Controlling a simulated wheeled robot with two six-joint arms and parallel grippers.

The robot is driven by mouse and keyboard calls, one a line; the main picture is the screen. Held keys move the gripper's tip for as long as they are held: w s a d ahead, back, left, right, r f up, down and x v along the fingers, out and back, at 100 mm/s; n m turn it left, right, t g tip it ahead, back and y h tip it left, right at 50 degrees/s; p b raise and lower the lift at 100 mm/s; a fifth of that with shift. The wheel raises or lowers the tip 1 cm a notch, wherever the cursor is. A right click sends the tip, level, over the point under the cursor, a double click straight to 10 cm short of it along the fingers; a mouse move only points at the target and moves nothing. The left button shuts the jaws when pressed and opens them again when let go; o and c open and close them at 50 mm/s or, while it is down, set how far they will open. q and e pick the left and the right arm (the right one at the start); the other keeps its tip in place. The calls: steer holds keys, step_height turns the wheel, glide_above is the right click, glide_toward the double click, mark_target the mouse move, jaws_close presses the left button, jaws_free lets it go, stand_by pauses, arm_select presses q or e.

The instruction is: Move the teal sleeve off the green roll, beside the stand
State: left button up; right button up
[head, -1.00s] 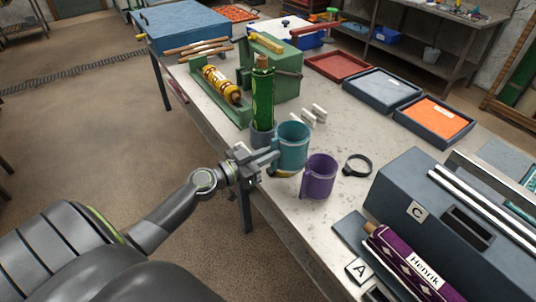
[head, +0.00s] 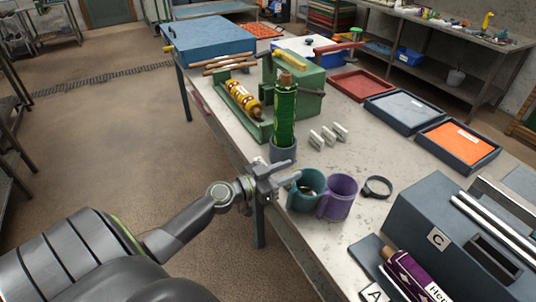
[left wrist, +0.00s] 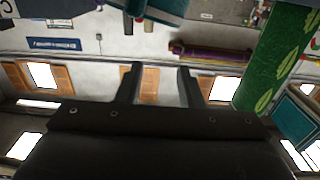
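The teal sleeve (head: 306,192) stands upright on the table, in front of the grey stand (head: 283,151) and close against the purple sleeve (head: 341,197). The green roll (head: 285,112) stands upright in the grey stand with no sleeve around it. My left gripper (head: 287,178) is just left of the teal sleeve, near its rim. In the left wrist view its two fingers (left wrist: 158,80) are apart with nothing between them. A teal edge (left wrist: 168,12) shows past the fingertips, and the green roll (left wrist: 274,60) is at the right. My right gripper is out of view.
A black ring (head: 377,187) lies right of the purple sleeve. Small white blocks (head: 328,135) stand behind. A green cradle with a yellow roll (head: 242,98) is at back left. A grey box marked C (head: 440,238) and a purple roll (head: 412,275) fill the front right.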

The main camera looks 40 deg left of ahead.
arm_select(q)
steer(key=b+v, duration=1.2)
steer(key=shift+r+b, duration=0.35)
steer(key=shift+r, duration=0.05)
stand_by(0.4)
steer(key=shift+a, duration=0.1)
